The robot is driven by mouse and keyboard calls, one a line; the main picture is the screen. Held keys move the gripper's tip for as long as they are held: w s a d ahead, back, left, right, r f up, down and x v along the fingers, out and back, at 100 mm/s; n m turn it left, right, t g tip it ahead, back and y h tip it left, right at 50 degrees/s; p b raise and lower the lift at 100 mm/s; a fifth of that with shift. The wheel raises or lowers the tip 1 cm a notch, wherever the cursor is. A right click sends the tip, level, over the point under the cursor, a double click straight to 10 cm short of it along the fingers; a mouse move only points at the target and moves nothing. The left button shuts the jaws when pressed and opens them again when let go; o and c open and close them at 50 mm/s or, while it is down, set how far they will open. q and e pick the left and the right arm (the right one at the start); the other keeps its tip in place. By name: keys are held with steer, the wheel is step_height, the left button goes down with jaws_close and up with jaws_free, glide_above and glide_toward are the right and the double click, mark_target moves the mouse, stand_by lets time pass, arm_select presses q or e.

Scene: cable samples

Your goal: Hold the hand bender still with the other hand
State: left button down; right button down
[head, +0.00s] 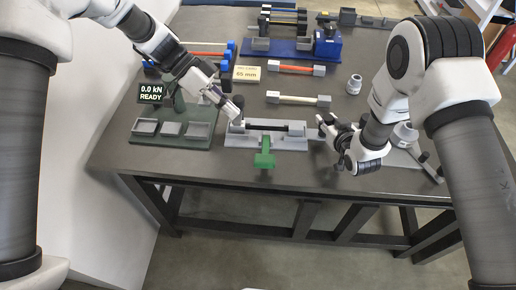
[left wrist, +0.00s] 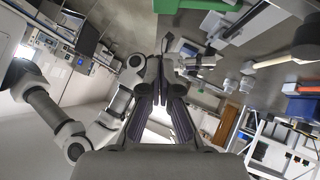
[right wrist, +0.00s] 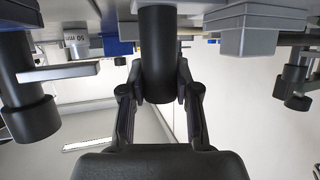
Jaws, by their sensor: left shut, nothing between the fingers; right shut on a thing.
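The hand bender seems to be the grey fixture (head: 290,143) near the table's front edge, with a black bar across its top and a green lever (head: 264,160) pointing forward. My left gripper (head: 233,108) is close to its left end; its fingers (left wrist: 160,82) are shut with nothing between them. My right gripper (head: 326,125) is at the fixture's right end. In the right wrist view its fingers close around a thick black post (right wrist: 157,45). Whether that post belongs to the fixture is hidden by the gripper in the head view.
A green test stand (head: 172,142) with grey trays and a display reading 0.0 kN READY (head: 149,92) stands to the left. Cable samples (head: 298,99) and a 65 mm sign (head: 247,73) lie behind. A grey plate (head: 405,180) lies right of my right gripper.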

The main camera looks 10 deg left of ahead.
arm_select(q)
glide_above(267, 160)
steer(key=w+a, duration=0.3)
steer(key=f, duration=0.6)
steer(key=shift+s+d+f, duration=0.1)
steer(key=shift+s+f, duration=0.1)
steer(key=shift+s, duration=0.05)
steer(key=f, duration=0.1)
steer(key=s+f, duration=0.1)
steer(key=f, duration=0.1)
steer(key=shift+s+d+f, duration=0.15)
steer(key=shift+f, duration=0.05)
steer(key=shift+s+f, duration=0.1)
steer(key=shift+f, duration=0.2)
steer(key=shift+s+f, duration=0.45)
steer(key=shift+f, duration=0.3)
steer(key=shift+s+f, duration=0.4)
steer(key=shift+f, duration=0.35)
steer(key=shift+s+f, duration=0.45)
steer(key=shift+f, duration=0.3)
